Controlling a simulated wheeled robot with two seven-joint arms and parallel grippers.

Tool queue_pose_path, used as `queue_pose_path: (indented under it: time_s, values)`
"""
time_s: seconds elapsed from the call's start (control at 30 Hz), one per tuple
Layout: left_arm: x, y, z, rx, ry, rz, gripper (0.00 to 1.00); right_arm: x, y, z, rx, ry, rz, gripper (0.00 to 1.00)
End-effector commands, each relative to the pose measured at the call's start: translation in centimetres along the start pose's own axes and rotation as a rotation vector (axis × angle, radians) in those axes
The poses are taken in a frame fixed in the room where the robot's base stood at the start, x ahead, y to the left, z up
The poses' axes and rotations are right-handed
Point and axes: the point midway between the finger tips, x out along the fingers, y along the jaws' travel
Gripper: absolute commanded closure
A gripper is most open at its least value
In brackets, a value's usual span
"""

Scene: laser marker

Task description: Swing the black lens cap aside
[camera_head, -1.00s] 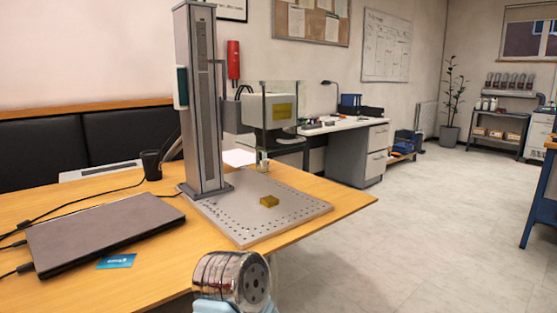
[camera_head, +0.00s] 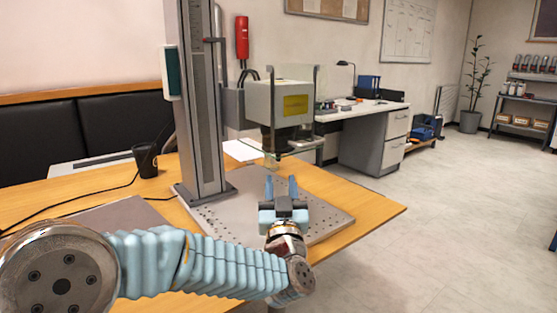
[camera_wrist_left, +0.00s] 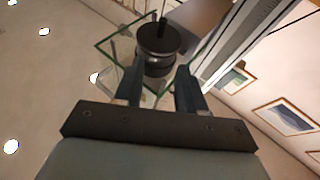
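The black lens cap (camera_wrist_left: 158,42) shows from below in the left wrist view as a round dark disc with a narrow tab, under the lens. In the head view, the dark lens area (camera_head: 281,138) hangs below the grey marker head (camera_head: 272,104). My left gripper (camera_head: 281,184) points up and away over the perforated plate, in front of and below the lens. In the left wrist view its two fingers (camera_wrist_left: 158,88) are apart and empty, just short of the cap. I cannot tell whether they touch it. My right gripper is not in view.
Clear glass panels (camera_head: 317,95) surround the marker head, close to my left fingers. The grey column (camera_head: 203,100) stands left of it. The perforated plate (camera_head: 325,215) lies below on the wooden table.

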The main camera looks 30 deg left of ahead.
Motion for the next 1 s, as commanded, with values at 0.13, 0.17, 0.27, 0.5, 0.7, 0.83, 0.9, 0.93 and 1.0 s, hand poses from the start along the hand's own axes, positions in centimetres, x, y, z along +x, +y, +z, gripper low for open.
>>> queue_pose_path:
  time_s: [0.13, 0.17, 0.27, 0.5, 0.7, 0.83, 0.9, 0.93, 1.0]
  values:
    - [3.6, 0.0, 1.5, 0.007, 0.002, -0.002, 0.60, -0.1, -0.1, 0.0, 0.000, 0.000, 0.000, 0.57]
    - [4.3, 0.1, 1.8, 0.006, 0.001, 0.000, 0.60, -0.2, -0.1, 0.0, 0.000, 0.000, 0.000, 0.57]
    - [6.4, 0.0, 2.6, 0.006, 0.002, 0.000, 0.60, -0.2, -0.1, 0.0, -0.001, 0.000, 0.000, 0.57]
    - [10.2, 0.1, 2.4, 0.002, 0.001, 0.002, 0.60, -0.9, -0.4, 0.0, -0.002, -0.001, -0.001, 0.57]
    - [11.0, 0.1, 2.5, 0.000, 0.000, 0.003, 0.60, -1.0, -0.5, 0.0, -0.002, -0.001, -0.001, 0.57]
    - [11.0, 0.1, 2.5, -0.001, 0.000, 0.003, 0.60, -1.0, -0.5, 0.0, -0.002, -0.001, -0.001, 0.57]
    - [11.0, 0.1, 2.5, -0.001, 0.000, 0.003, 0.60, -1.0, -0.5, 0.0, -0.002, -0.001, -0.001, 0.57]
    - [11.0, 0.1, 2.5, 0.000, 0.000, 0.003, 0.65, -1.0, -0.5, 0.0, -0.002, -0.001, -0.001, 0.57]
    - [11.0, 0.1, 2.5, 0.000, 0.000, 0.003, 0.76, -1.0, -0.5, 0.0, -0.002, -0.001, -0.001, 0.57]
